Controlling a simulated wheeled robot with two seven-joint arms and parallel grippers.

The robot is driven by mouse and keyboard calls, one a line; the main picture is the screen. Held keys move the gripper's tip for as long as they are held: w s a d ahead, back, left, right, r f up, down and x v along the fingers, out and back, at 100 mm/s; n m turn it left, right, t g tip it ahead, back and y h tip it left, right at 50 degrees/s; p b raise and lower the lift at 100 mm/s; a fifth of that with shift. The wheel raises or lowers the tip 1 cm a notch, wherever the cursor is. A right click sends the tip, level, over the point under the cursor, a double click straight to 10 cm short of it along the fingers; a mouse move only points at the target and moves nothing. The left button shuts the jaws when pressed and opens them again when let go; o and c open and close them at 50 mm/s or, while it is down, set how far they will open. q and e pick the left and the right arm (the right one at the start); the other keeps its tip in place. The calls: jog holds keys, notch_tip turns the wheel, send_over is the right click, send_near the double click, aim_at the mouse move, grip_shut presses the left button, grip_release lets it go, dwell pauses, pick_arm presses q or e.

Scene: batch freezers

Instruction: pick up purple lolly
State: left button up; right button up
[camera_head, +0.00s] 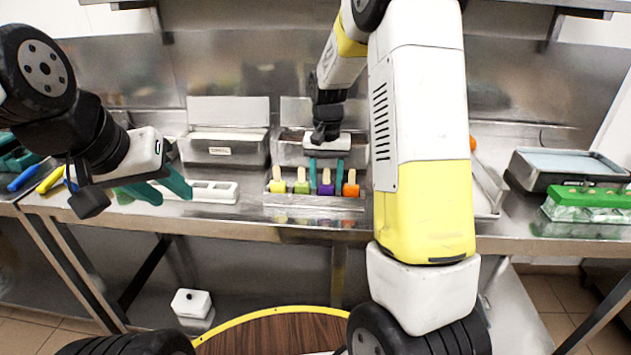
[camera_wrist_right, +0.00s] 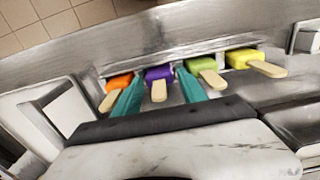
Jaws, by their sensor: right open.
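The purple lolly (camera_head: 326,186) stands in a metal tray (camera_head: 310,203) on the counter, its wooden stick pointing up. In the right wrist view the purple lolly (camera_wrist_right: 158,76) lies between the two teal fingers of my right gripper (camera_wrist_right: 160,92). My right gripper (camera_head: 326,178) is open, with one finger on each side of the purple lolly; I cannot tell whether they touch it. A yellow lolly (camera_head: 277,182), a green lolly (camera_head: 301,184) and an orange lolly (camera_head: 351,187) share the tray. My left gripper (camera_head: 168,190) is empty, with its fingers apart, over the counter at the left.
A white mould (camera_head: 213,192) lies left of the tray. Metal containers (camera_head: 228,150) stand behind it. A bin with a pale blue top (camera_head: 570,163) and a green-topped box (camera_head: 588,200) are at the right. Blue and yellow handles (camera_head: 50,180) lie at far left.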

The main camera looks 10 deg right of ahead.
jog(key=shift+f, duration=0.5)
jog(key=c, duration=1)
jog(key=shift+r, duration=0.1)
jog(key=shift+c, duration=0.2)
